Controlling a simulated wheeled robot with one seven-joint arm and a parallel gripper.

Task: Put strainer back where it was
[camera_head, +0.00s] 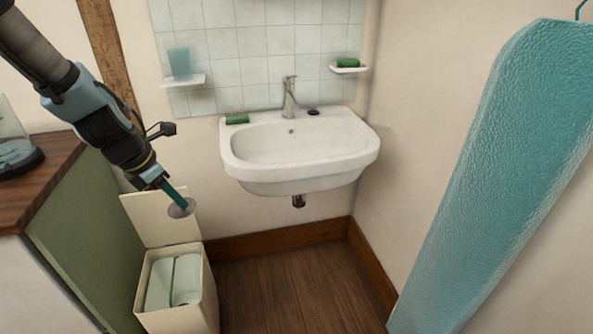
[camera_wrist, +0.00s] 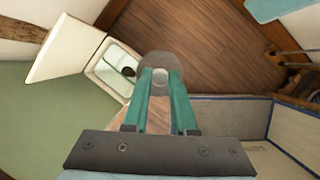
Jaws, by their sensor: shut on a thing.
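The strainer (camera_head: 181,209) is a small round grey disc. My gripper (camera_head: 176,196) is shut on it, with the teal fingers pointing down and to the right. The strainer hangs in the air, left of the sink and in front of the raised lid of the bin. In the wrist view the disc (camera_wrist: 160,59) lies at the fingertips (camera_wrist: 160,78), with a paler round middle between them. The white sink (camera_head: 300,175) is on the back wall with a tap (camera_head: 290,98). Its drain hole is not clearly visible.
A cream bin (camera_head: 207,290) stands open below my gripper, its lid (camera_head: 150,215) raised. A wooden-topped cabinet (camera_head: 45,165) is at left. A green bar (camera_head: 237,119) and a dark oval thing (camera_head: 313,112) lie on the sink rim. A teal ironing board (camera_head: 500,170) leans at right.

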